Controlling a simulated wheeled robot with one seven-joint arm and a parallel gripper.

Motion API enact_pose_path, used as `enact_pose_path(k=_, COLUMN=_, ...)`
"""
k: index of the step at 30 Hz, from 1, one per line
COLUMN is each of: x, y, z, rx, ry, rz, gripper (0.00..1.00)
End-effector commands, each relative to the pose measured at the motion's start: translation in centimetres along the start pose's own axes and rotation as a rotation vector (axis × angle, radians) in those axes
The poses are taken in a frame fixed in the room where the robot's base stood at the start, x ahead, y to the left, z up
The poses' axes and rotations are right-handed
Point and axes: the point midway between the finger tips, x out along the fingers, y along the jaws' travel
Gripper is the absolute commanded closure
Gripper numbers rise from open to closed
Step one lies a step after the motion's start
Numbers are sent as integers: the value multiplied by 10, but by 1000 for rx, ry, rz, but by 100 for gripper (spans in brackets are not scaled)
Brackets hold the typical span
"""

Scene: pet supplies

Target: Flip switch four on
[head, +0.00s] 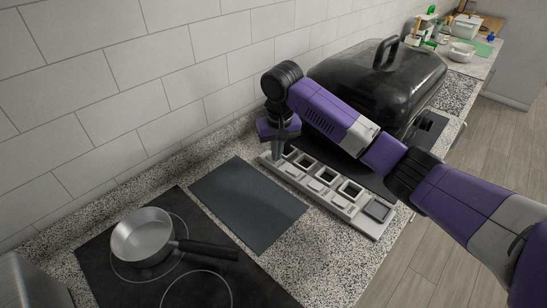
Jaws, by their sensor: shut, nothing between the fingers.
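A light grey switch panel (375,229) lies on the speckled counter, a long strip with several dark square recesses and pale rocker-like keys in a row. Its near right end has one larger dark square with a pale frame. No switch numbers can be read, and I cannot tell which switches are on. My gripper (279,155) points down at the panel's far left end, with its fingers shut and empty. It hides part of that end. I cannot tell whether the fingertips touch the panel.
A dark flat mat (248,204) lies left of the panel. A pan (142,238) sits on the black hob (95,265). A large black lidded roaster (385,80) stands close behind my arm. A tiled wall (130,90) borders the counter. Bowls and bottles stand far right.

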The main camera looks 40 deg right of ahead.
Motion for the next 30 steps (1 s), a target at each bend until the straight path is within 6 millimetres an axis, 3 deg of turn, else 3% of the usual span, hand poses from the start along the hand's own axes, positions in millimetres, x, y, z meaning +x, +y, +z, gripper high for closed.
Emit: enact_pose_path(k=30, x=-64, y=0, z=-10, rx=0, ry=0, rz=-1, gripper=100)
